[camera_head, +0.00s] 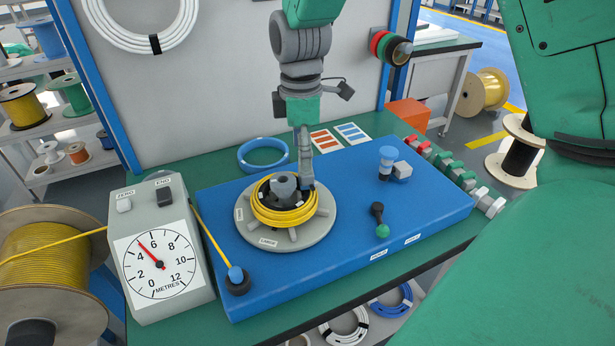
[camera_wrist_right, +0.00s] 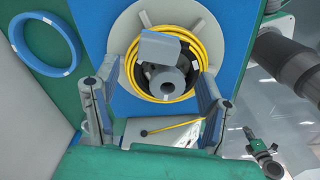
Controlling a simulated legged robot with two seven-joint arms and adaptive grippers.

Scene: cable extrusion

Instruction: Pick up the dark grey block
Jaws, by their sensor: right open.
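A plain grey block (camera_wrist_right: 160,47) shows in the right wrist view, beside the grey hub (camera_wrist_right: 167,84) of the reel. It looks mid grey, and I cannot tell for sure whether it is the dark grey block. In the head view the hub (camera_head: 284,184) shows, but that block is not clear there. My right gripper (camera_head: 304,180) hangs over the right side of the reel, fingers down. In the wrist view my right gripper (camera_wrist_right: 158,82) has its fingers wide apart, with the hub and block between and beyond them. My left gripper is not in view.
A yellow cable coil (camera_head: 258,207) surrounds the hub on the blue board (camera_head: 340,240). A blue ring (camera_head: 263,155) lies behind. A metre gauge (camera_head: 158,255) stands left.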

